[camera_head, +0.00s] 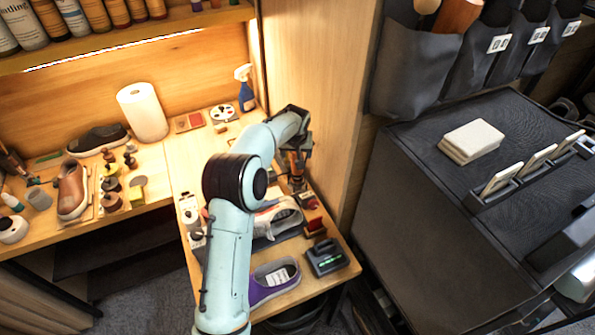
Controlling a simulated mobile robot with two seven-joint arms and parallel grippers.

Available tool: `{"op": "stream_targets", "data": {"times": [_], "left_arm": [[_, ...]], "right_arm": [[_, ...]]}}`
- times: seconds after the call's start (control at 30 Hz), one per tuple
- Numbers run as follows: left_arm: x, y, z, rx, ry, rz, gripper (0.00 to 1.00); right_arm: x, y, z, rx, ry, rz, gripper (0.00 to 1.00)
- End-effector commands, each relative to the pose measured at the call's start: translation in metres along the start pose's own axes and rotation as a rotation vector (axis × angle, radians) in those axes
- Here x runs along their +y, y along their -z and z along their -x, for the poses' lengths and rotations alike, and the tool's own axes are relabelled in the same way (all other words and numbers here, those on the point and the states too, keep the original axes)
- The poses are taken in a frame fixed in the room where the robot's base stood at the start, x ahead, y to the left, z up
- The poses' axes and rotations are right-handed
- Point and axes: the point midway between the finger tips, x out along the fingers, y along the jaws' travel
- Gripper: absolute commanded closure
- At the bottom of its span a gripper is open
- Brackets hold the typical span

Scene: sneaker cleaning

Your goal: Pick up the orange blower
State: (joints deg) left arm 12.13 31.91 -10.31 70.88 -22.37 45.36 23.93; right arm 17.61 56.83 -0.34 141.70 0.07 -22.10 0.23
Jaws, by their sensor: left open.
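My left arm reaches in from the bottom over the right part of the wooden bench, and its dark gripper (297,165) points down near the bench's right side wall. The gripper is open. A small orange-brown thing (292,158) shows at its fingers; it may be the orange blower, but it is too small and too covered to be sure. I cannot tell whether the fingers touch it. My right gripper is not in view.
A white-and-red sneaker (278,217), a purple shoe (272,282) and a dark device with green lights (326,257) are near my arm. A paper towel roll (142,112) and blue spray bottle (244,86) stand behind. A dark cabinet (400,190) is at right.

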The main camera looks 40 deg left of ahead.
Motion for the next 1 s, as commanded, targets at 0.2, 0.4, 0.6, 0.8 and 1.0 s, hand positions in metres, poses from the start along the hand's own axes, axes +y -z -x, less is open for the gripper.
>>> {"op": "stream_targets", "data": {"times": [0.2, 0.4, 0.6, 0.8, 1.0], "left_arm": [[0.003, -0.002, -0.033, -0.002, 0.001, -0.001, 0.26], [0.003, -0.002, -0.045, 0.001, 0.0, 0.0, 0.26], [0.003, -0.003, -0.045, 0.0, 0.0, 0.0, 0.36], [0.003, -0.003, -0.045, 0.0, 0.001, 0.0, 1.0], [0.003, -0.002, -0.044, 0.002, 0.0, 0.0, 1.0]], "right_arm": [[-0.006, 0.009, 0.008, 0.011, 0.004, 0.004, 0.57], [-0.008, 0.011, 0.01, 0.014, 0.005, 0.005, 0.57], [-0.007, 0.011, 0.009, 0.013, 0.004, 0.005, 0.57], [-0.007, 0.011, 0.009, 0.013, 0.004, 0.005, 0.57], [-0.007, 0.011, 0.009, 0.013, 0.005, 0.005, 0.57]]}}
